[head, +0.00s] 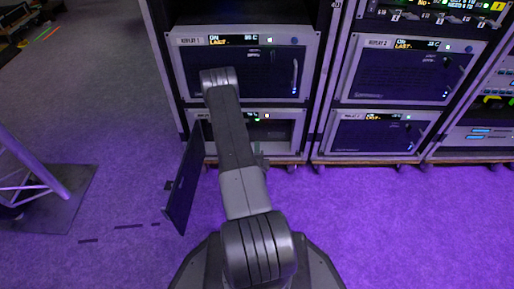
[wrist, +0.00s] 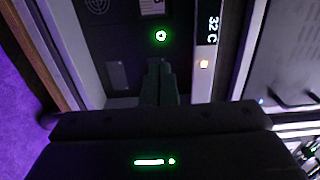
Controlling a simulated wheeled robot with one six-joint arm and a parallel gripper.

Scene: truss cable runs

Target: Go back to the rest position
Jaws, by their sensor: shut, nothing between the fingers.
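My arm reaches forward over the floor toward the left rack. My gripper (head: 258,158) is mostly hidden behind my arm in the head view, low in front of the lower left replay unit (head: 287,130). In the wrist view my gripper (wrist: 160,70) shows its dark fingers together, with nothing between them. They point at a dark panel with a green ring light (wrist: 161,35). I cannot tell whether the fingertips touch the panel.
The lower left unit's dark door (head: 185,182) hangs open, just left of my arm. The upper left unit (head: 275,75) and both right units (head: 405,70) are shut. A metal stand (head: 40,185) is at far left. The purple floor (head: 410,230) at right is clear.

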